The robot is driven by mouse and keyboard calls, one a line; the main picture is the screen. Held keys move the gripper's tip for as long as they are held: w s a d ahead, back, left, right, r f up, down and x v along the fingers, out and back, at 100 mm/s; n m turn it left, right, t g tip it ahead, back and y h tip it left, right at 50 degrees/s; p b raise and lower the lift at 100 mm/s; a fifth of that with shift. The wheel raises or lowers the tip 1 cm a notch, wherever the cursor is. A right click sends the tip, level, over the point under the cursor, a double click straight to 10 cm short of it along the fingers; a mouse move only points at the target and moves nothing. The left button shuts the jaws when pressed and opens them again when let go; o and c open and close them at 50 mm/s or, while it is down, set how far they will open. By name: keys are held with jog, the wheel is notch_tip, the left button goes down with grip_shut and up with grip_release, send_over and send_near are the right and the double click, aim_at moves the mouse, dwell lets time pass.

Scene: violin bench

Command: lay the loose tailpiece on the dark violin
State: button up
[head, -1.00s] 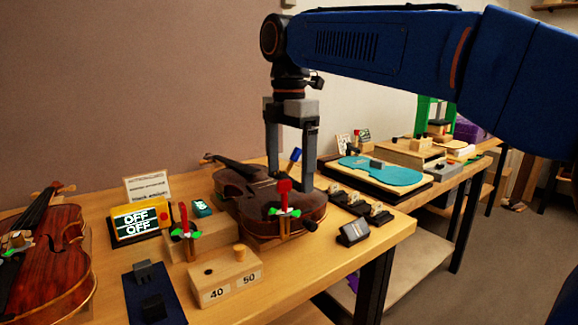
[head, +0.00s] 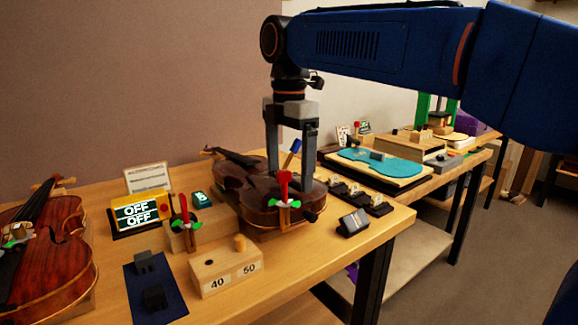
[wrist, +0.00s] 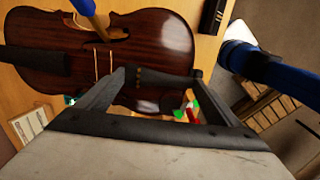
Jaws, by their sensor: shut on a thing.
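The dark violin (head: 238,188) lies on the bench with its neck pointing to the back left. It also fills the upper part of the wrist view (wrist: 165,38). My gripper (head: 290,172) points down over the lower part of its body. In the wrist view my gripper (wrist: 158,74) is shut on the dark tailpiece (wrist: 163,78), which lies crosswise between the fingers, over the violin's top, in line with the fingerboard (wrist: 35,62). I cannot tell whether the tailpiece touches the top. In the head view I cannot make out the tailpiece.
A red-handled clamp (head: 284,190) stands at the violin's near edge and a blue-handled one (head: 291,152) beyond. A wooden block marked 40 and 50 (head: 226,270), an OFF display (head: 137,214) and a reddish violin (head: 50,255) lie left. Small dark blocks (head: 353,222) sit right.

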jog(key=shift+f, duration=0.7)
jog(key=o, duration=0.9)
